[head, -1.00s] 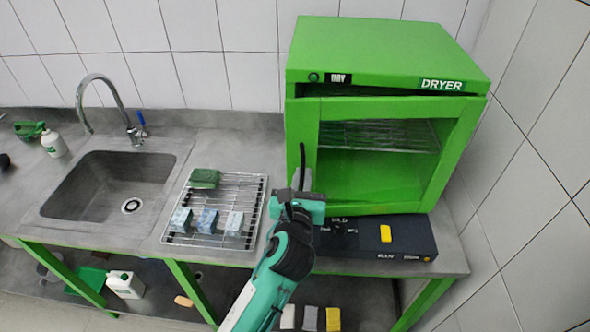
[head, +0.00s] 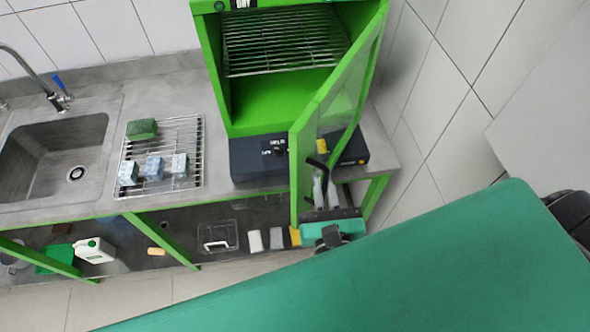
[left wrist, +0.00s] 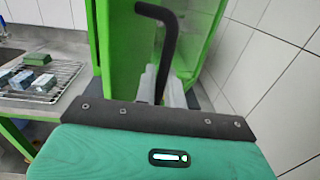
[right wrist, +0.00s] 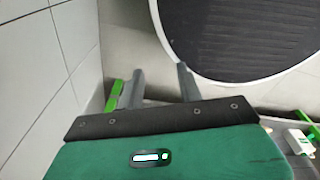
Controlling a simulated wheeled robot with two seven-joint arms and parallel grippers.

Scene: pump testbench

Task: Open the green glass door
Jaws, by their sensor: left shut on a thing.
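The green-framed glass door (head: 340,105) of the dryer stands swung well out from the cabinet (head: 265,115), hinged on its right side. The shelf inside shows uncovered. My left gripper (head: 321,188) is shut on the black door handle (head: 317,163) at the door's free edge. In the left wrist view the curved handle (left wrist: 157,45) rises from between the fingers (left wrist: 160,88), with the green door behind it. My right gripper shows only in the right wrist view (right wrist: 161,80); its fingers are apart with nothing between them.
A dark control box (head: 250,162) sits under the dryer, with a yellow block on it. A wire rack (head: 188,125) with several small blocks lies to the left, beside the sink (head: 50,160). A tiled wall (head: 440,90) stands close on the right.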

